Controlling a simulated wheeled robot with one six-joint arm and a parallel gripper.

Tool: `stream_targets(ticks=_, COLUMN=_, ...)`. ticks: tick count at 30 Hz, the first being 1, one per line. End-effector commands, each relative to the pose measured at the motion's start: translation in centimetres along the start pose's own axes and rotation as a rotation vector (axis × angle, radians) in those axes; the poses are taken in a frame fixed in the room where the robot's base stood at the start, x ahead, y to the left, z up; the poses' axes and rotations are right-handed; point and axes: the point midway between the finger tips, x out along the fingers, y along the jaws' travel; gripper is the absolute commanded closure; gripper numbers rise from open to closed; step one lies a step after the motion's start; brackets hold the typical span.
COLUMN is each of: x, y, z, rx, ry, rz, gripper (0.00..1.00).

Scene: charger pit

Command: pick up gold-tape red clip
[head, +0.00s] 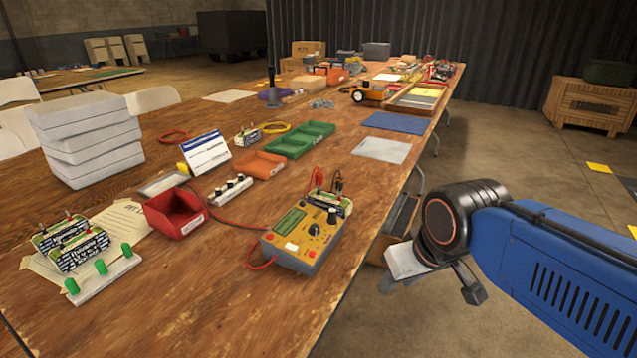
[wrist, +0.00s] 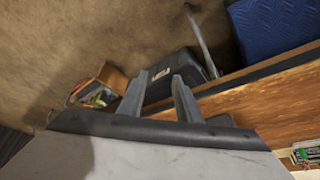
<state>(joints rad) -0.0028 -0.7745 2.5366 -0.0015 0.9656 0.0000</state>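A red clip (head: 318,178) and a dark clip (head: 338,187) stand on a small green-and-black battery pack (head: 329,203) at the yellow meter (head: 303,237), near the table's right edge. The red clip is too small to tell whether it carries gold tape. A green-and-black pack also shows at the lower right of the wrist view (wrist: 308,156); no red clip shows there. My gripper (head: 430,287) is off the table's right edge, right of the meter. In the wrist view its two fingers (wrist: 158,76) are apart with nothing between them.
The wooden table edge (wrist: 270,72) lies close to my gripper. A dark case (wrist: 175,75) and an open box (wrist: 98,88) are below. A grey mat (head: 382,150) and blue mat (head: 396,123) lie beyond the meter. A red bin (head: 175,213) stands left of it.

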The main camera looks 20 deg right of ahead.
Motion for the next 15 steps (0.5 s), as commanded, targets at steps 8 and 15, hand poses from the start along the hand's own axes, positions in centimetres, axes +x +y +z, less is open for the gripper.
stream_targets(ticks=8, x=0.0, y=0.0, z=-0.1, rx=0.001, ry=-0.001, rz=0.0, gripper=0.66)
stream_targets(ticks=15, x=-2.3, y=-0.3, z=-4.1, rx=0.073, ry=-0.039, rz=-0.003, gripper=0.66)
